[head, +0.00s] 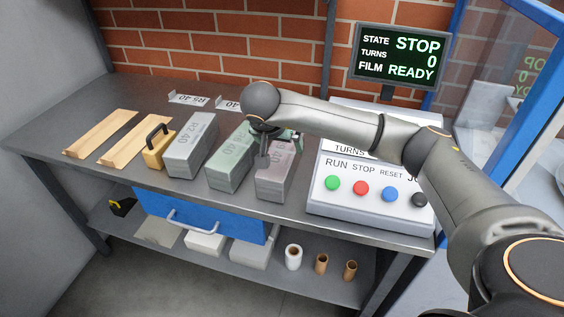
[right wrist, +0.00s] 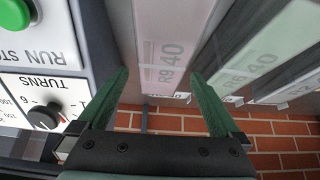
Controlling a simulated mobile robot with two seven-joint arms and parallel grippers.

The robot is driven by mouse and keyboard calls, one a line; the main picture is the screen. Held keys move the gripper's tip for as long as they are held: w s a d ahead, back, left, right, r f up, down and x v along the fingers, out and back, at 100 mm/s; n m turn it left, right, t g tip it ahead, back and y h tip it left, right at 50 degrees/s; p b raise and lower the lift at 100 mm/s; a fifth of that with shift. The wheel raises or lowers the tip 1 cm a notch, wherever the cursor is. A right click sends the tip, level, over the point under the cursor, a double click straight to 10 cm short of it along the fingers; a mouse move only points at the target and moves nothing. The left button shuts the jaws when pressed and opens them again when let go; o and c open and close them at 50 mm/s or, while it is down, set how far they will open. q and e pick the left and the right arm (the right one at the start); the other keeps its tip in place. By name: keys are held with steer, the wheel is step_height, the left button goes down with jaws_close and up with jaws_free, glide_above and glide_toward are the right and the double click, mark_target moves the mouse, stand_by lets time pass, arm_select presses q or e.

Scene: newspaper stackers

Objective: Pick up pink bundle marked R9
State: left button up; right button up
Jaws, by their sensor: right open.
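The pink bundle marked R9 40 (head: 272,185) stands on the grey bench, rightmost in the row of bundles. In the right wrist view the pink bundle (right wrist: 168,35) shows between and beyond the two green fingers. My right gripper (head: 277,146) is at the top of the pink bundle in the head view, partly covering it. The right gripper (right wrist: 158,76) is open in the right wrist view, one finger to each side of the bundle. I cannot tell whether the fingers touch it. My left gripper is not in view.
A green-grey bundle (head: 229,167) stands close left of the pink one, then a grey bundle (head: 190,148) and a yellow handled block (head: 156,152). Wooden strips (head: 130,143) lie farther left. A control box (head: 375,195) stands close on the right. A brick wall (head: 230,45) is behind.

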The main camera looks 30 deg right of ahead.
mark_target(282, 151)
steer(key=x, duration=0.5)
steer(key=shift+w+a+f, duration=0.1)
steer(key=shift+a+f, duration=0.05)
steer(key=shift+f, duration=0.1)
jaws_close()
steer(key=shift+w+r, duration=0.1)
steer(key=shift+r, duration=0.1)
stand_by(0.6)
